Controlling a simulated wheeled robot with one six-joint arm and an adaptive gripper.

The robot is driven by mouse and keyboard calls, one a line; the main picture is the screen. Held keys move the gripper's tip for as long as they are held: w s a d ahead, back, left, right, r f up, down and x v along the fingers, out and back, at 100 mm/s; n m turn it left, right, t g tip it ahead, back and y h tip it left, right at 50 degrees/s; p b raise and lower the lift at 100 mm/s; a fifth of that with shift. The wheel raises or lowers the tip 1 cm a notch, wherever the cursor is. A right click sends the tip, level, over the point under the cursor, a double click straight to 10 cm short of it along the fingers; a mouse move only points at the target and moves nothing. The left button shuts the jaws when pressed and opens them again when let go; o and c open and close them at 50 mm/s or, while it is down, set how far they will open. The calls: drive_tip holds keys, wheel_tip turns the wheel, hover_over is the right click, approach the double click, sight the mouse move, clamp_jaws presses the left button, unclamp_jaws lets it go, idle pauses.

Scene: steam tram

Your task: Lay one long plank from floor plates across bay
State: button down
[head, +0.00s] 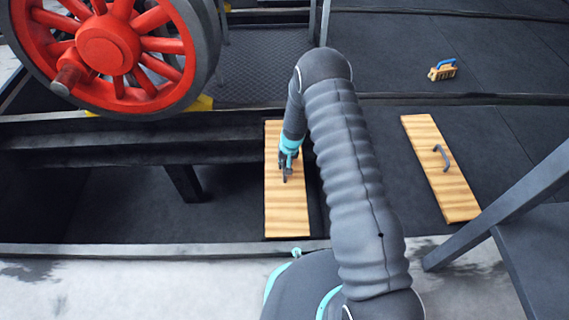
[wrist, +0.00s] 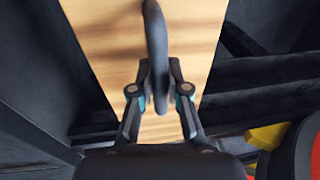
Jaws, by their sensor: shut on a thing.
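A long wooden plank (head: 287,212) lies lengthwise over the open bay (head: 225,205), near the bay's right end. Its near end is at the near bay edge and its far end is by the far rail. I cannot tell whether it rests on both edges or hangs just above them. My gripper (head: 286,176) is shut on the plank's dark handle, which shows in the wrist view (wrist: 157,60). A second long plank (head: 420,140) with a grey handle lies on the dark floor plates (head: 515,135) to the right.
A red spoked wheel (head: 108,42) stands at the upper left with a yellow block (head: 203,103) by it. A small wooden block with a blue handle (head: 443,70) lies at the back right. A dark slanted frame (head: 490,218) stands at the right.

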drive_tip(key=shift+f+b, duration=0.75)
drive_tip(key=shift+f, duration=0.5)
drive_tip(key=shift+f, duration=0.25)
drive_tip(key=c, duration=1.1)
unclamp_jaws()
drive_tip(key=shift+f, duration=0.1)
drive_tip(key=r, duration=0.4)
drive_tip(key=d+r, duration=0.1)
drive_tip(key=r, duration=0.3)
drive_tip(key=s+r, duration=0.1)
drive_tip(key=r, duration=0.3)
drive_tip(key=shift+s+d, duration=0.1)
drive_tip(key=shift+d, duration=0.25)
